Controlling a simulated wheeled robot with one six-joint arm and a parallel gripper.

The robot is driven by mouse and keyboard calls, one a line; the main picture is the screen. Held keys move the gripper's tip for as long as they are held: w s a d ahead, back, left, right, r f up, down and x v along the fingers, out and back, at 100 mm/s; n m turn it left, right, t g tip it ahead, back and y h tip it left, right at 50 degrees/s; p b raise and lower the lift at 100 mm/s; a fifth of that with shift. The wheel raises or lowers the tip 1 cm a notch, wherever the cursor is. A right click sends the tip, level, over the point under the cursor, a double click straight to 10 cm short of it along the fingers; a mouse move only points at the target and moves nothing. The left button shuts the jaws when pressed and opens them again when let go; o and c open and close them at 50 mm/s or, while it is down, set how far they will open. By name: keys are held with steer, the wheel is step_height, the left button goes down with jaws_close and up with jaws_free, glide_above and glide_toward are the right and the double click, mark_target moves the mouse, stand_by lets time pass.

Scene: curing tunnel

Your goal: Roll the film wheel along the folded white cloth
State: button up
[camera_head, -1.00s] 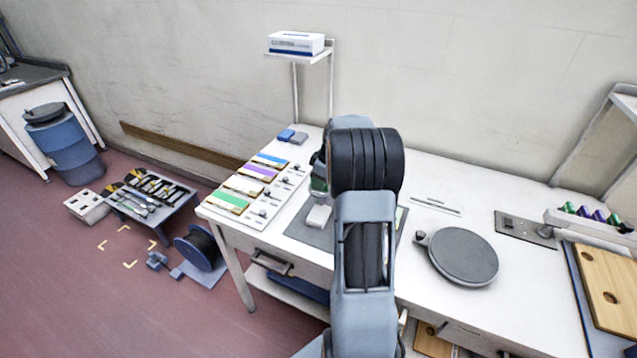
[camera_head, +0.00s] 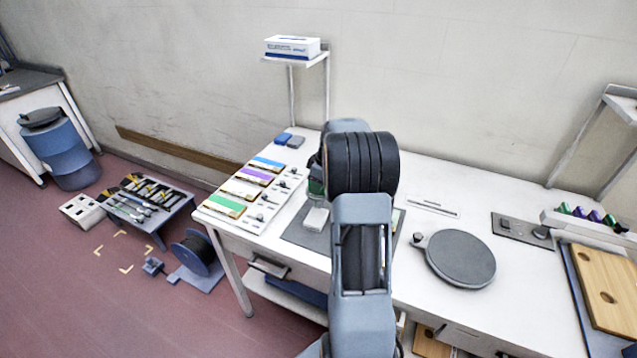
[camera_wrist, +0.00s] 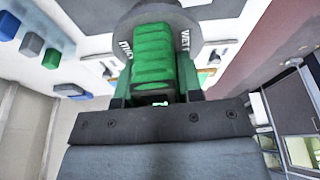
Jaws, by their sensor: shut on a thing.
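My gripper (camera_wrist: 155,88) is shut on the green ribbed handle of the film wheel (camera_wrist: 152,55) in the wrist view. The wheel's grey disc, with dark and white lettering on its face, shows beyond the handle at the top of the picture. In the head view my arm hides most of the gripper and wheel; a bit of green shows left of the arm. A small white block-like pad, apparently the folded white cloth (camera_head: 316,219), lies on the dark grey mat (camera_head: 298,236), just left of my arm. I cannot tell whether the wheel touches it.
Coloured panels (camera_head: 240,188) and small knobs line the table's left end. A round grey plate (camera_head: 460,258) and a grey strip with knobs (camera_head: 522,230) lie to the right. A post with a shelf and white box (camera_head: 292,47) stands at the back.

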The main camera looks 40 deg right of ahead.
steer(key=shift+f+b, duration=0.85)
steer(key=shift+f, duration=0.05)
stand_by(0.9)
steer(key=shift+a+f, duration=0.1)
stand_by(1.2)
